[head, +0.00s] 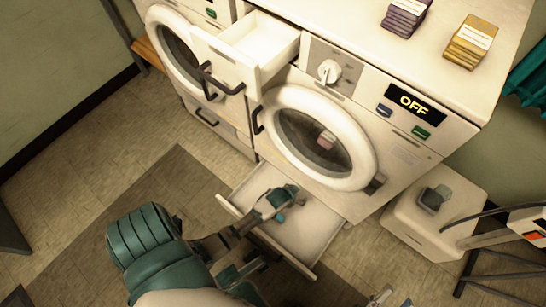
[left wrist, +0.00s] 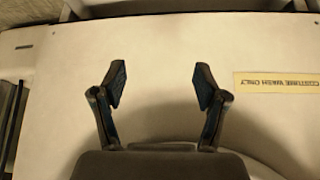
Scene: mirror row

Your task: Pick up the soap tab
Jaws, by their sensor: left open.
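No soap tab can be made out for certain.
The right-hand washer's display (head: 415,104) reads OFF. An open upper drawer (head: 262,40) juts out at its left. Purple (head: 405,17) and yellow (head: 470,42) stacks stand on top. A grey block (head: 433,199) sits on a white box (head: 440,235) at the right.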

